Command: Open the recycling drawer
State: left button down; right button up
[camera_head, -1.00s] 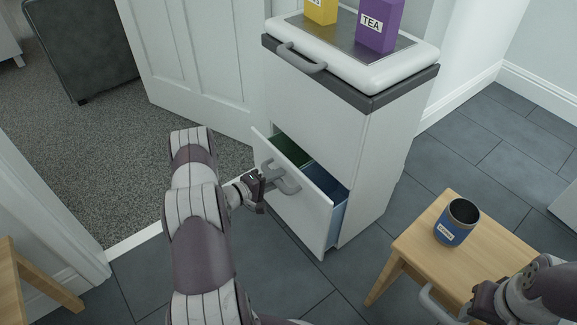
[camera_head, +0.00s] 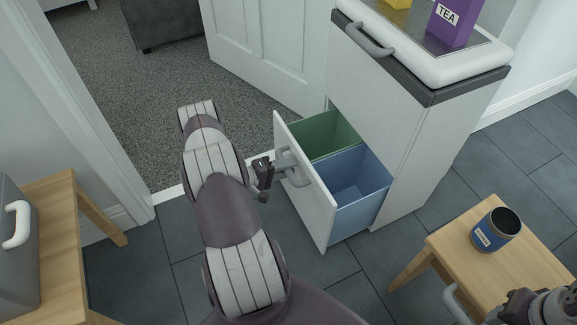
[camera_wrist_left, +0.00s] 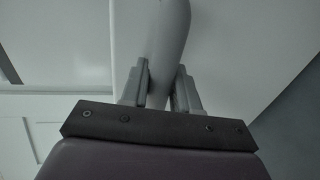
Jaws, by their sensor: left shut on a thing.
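The recycling drawer (camera_head: 312,208) stands far out of the white cabinet, with a green bin (camera_head: 325,135) and a blue bin (camera_head: 362,175) showing inside. Its grey handle (camera_head: 293,168) is on the white front panel. My left gripper (camera_head: 275,170) is at this handle and shut on it. In the left wrist view the handle (camera_wrist_left: 166,40) runs between the two fingers of the left gripper (camera_wrist_left: 160,88). My right gripper (camera_head: 500,308) is partly in view at the bottom right, and its fingers are not clear.
The cabinet top carries a white-rimmed tray (camera_head: 440,60) with a purple tea box (camera_head: 455,22). A grey case (camera_head: 15,255) sits on a wooden stool at the left. Dark tiled floor lies between.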

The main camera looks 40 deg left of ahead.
pick_arm(q)
jog(key=c, duration=1)
grip_release()
jog(key=shift+o, duration=0.2)
jog(key=p+v, duration=0.4)
jog(key=v, duration=0.8)
jog(key=shift+s+a, duration=0.15)
jog(key=shift+s, duration=0.15)
